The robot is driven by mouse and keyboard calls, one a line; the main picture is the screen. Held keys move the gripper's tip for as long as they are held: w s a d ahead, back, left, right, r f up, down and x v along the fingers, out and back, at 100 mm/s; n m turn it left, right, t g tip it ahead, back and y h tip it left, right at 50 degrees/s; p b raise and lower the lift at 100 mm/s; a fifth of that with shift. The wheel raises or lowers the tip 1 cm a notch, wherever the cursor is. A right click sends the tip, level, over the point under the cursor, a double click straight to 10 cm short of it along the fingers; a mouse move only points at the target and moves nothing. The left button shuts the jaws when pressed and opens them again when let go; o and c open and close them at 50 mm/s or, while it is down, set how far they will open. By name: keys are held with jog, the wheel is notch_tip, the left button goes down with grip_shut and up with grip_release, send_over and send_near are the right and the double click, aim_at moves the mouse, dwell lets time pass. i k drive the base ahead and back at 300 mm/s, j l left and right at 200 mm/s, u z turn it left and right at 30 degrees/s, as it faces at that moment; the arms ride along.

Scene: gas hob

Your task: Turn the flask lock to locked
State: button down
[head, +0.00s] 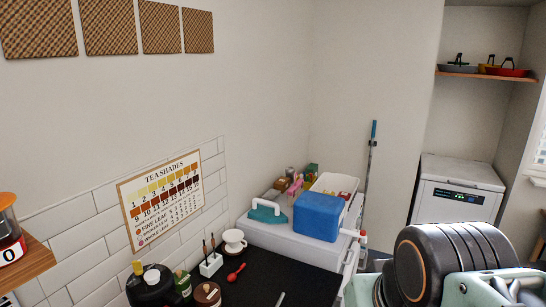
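I cannot pick out a flask or its lock with certainty. A dark rounded vessel (152,288) with a yellow piece and a white piece on top stands at the bottom left, cut off by the lower edge. I cannot tell whether it is the flask, and no lock position can be read on it. My arm fills the lower right corner with a large black rounded joint and pale green links. My gripper's fingers do not show.
A green bottle (183,283), brown round container (207,295), white cup (233,240) and red spoon (236,273) crowd the dark worktop (275,275). A wooden shelf (22,262) juts in at left.

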aim_at(138, 265)
jog(key=u, duration=1.4)
jog(key=k+l+u, duration=0.2)
jog(key=l, duration=0.2)
jog(key=l+u, duration=0.2)
jog(key=l, duration=0.2)
jog(key=l+u, duration=0.3)
jog(key=l, duration=0.35)
jog(key=k+l+z, duration=0.1)
jog(key=z, duration=0.3)
jog(key=l, duration=0.1)
